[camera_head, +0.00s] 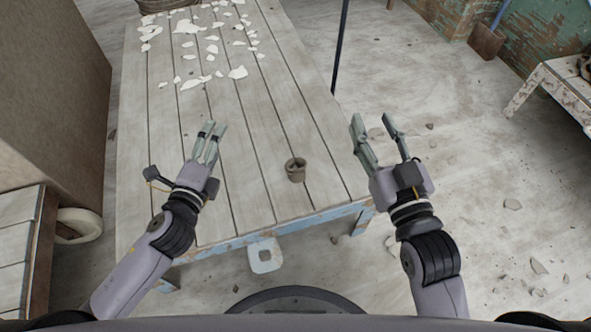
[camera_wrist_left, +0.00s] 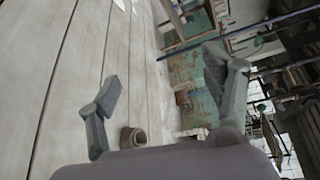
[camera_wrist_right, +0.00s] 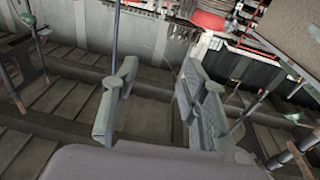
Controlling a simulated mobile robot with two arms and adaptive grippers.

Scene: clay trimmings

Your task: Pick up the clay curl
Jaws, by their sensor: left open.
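I cannot clearly make out a clay curl. A small brown-grey pot (camera_head: 296,172) stands upright near the front right of the plank table; something small and pale seems to show at its mouth, too small to tell. The pot also shows in the left wrist view (camera_wrist_left: 133,138), low between the fingers. My left gripper (camera_head: 214,127) is open and empty above the table, left of the pot and apart from it. My right gripper (camera_head: 372,122) is open and empty beyond the table's right edge, right of the pot.
Several white flakes (camera_head: 190,84) lie scattered over the far part of the plank table (camera_head: 255,130). A dark thin pole (camera_head: 340,45) stands beyond its right edge. A large brown block (camera_head: 50,75) stands at the left. The planks around the pot are clear.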

